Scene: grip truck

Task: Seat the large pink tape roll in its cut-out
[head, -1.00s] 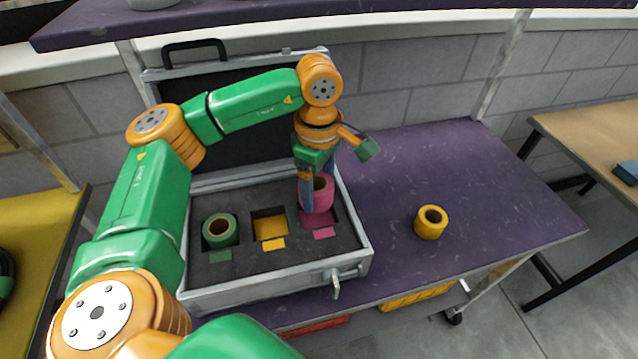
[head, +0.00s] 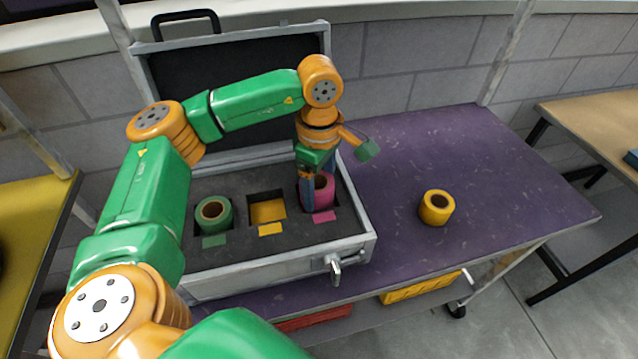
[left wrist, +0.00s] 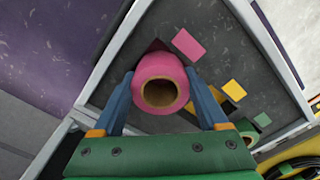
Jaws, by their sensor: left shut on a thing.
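The large pink tape roll (head: 325,187) is between the blue fingers of my left gripper (head: 314,192), at the right-hand cut-out of the case's dark foam. It looks upright and at least partly down in the cut-out; its lower end is hidden, so I cannot tell whether it touches the bottom. A pink label (head: 324,216) lies in front of it. In the left wrist view the roll (left wrist: 160,68) shows its open core, with a finger on each side and a dark strip of the cut-out behind it. My right gripper is not in view.
The open metal case (head: 270,264) stands on the purple table (head: 500,190). A green roll (head: 213,213) sits in the left cut-out; the middle yellow cut-out (head: 267,210) is empty. A yellow roll (head: 436,207) stands on the table right of the case, with clear table around it.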

